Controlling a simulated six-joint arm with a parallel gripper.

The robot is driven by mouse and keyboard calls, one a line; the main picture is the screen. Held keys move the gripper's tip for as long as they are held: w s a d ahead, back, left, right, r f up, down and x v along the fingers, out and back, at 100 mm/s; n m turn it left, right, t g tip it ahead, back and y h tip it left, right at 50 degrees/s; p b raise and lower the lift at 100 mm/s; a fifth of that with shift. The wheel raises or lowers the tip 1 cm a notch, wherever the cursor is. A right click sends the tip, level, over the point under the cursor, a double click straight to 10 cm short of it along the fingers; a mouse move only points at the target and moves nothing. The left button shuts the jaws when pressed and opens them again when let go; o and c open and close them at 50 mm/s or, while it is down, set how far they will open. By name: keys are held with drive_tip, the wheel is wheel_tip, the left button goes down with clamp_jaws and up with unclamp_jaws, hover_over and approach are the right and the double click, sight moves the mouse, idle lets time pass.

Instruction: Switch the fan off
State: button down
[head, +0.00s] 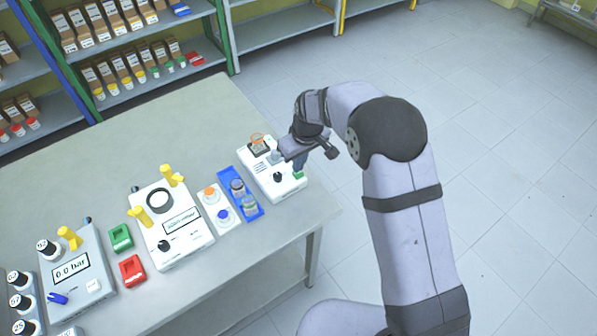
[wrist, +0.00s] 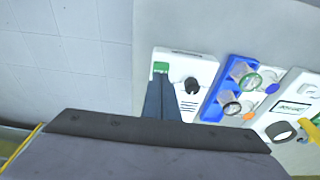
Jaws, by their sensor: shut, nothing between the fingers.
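A white device box (head: 262,178) stands at the right end of the table, with a black knob (head: 278,177) and a green switch (head: 299,175) on its top. I cannot tell for sure which part is the fan. In the wrist view the same box (wrist: 205,70) shows the green switch (wrist: 160,67) at its corner and the black knob (wrist: 191,86) beside it. My gripper (wrist: 159,82) is shut and empty, its fingertips close to the green switch. I cannot tell whether they touch it. The switch's position is partly hidden by the fingers.
A blue tray (head: 226,178) with glass vials stands left of the box. Further left are a white plate (head: 211,212) with orange and blue caps, a larger white device (head: 190,247), green and red holders and a pressure unit (head: 85,268). Shelves stand behind; floor lies right.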

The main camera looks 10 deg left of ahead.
drive_tip(key=shift+f, duration=0.15)
drive_tip(key=shift+f+b, duration=0.55)
drive_tip(key=shift+f, duration=0.15)
drive_tip(key=shift+r+p, duration=0.8)
drive_tip(key=shift+r, duration=0.3)
drive_tip(key=shift+r, duration=0.1)
wheel_tip(320, 180, up, 5)
drive_tip(key=p, duration=0.3)
